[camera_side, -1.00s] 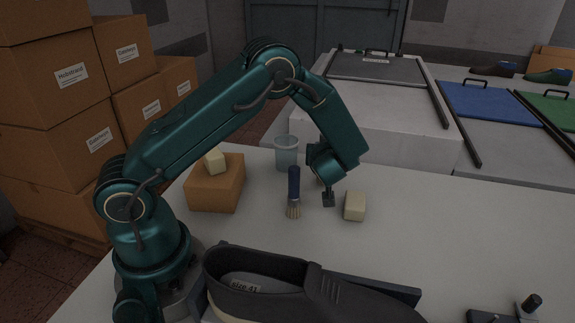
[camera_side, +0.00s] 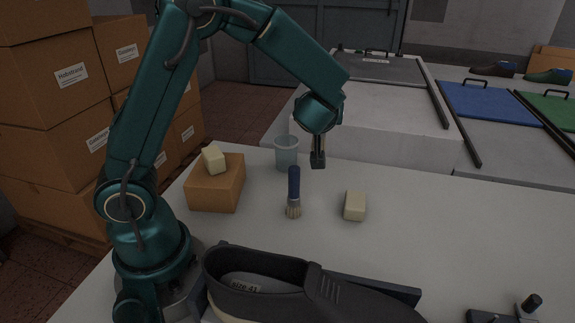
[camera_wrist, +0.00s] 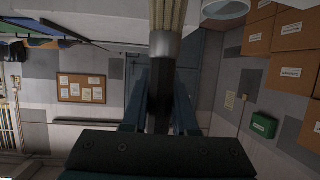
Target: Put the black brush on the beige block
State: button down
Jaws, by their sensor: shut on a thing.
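The black brush (camera_wrist: 166,45) shows close up in the wrist view, with pale bristles, a grey metal band and a dark handle. My gripper (camera_wrist: 160,92) is shut on its handle. In the side view my gripper (camera_side: 318,163) hangs above the table, right of the clear cup; the brush is hard to make out there. A beige block (camera_side: 355,206) lies on the table, in front and to the right of my gripper, with nothing on top. A second pale beige block (camera_side: 213,159) sits tilted on a small orange-brown box.
A dark shoe (camera_side: 300,288) fills the front.

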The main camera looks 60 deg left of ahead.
jog(key=shift+m+t+h, duration=0.3)
jog(key=shift+m+h, duration=0.2)
jog(key=shift+w+d+f, duration=0.4)
jog(key=shift+d+f, duration=0.75)
jog(key=shift+d, duration=0.7)
jog(key=shift+w+d+f, duration=0.45)
jog(key=shift+d+f, duration=0.65)
jog(key=shift+d, duration=0.7)
jog(key=shift+w+d+f, duration=0.4)
jog(key=shift+d+f, duration=0.75)
jog(key=shift+d, duration=0.7)
jog(key=shift+f, duration=0.15)
jog(key=c, duration=0.7)
grip_release()
